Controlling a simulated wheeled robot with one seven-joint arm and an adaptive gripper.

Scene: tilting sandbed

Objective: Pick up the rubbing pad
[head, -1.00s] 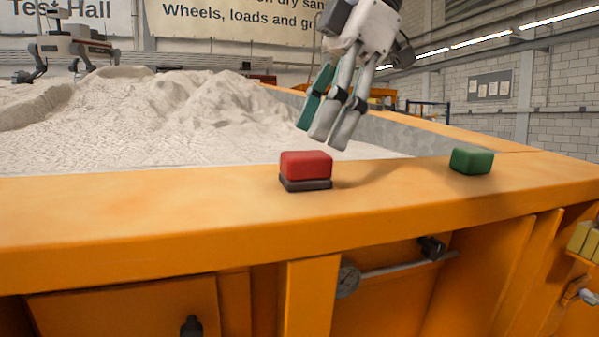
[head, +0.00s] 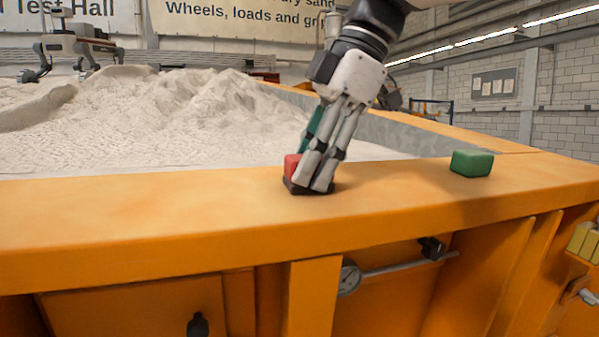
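The likely rubbing pad, a red block on a dark base (head: 291,165), rests on the orange rim of the sandbed in the head view. My gripper (head: 309,178) reaches down over it from the upper right. Two grey fingers cover the front and right of the block, with their tips at the dark base. A teal finger part shows behind them, its tip hidden. Only the left part of the red shows. Whether the fingers press on the block cannot be told.
A green block (head: 472,163) sits on the rim (head: 150,205) to the right, clear of my gripper. Pale sand (head: 170,120) lies heaped behind the rim. The rim's left part is bare. A legged robot (head: 75,50) stands far back left.

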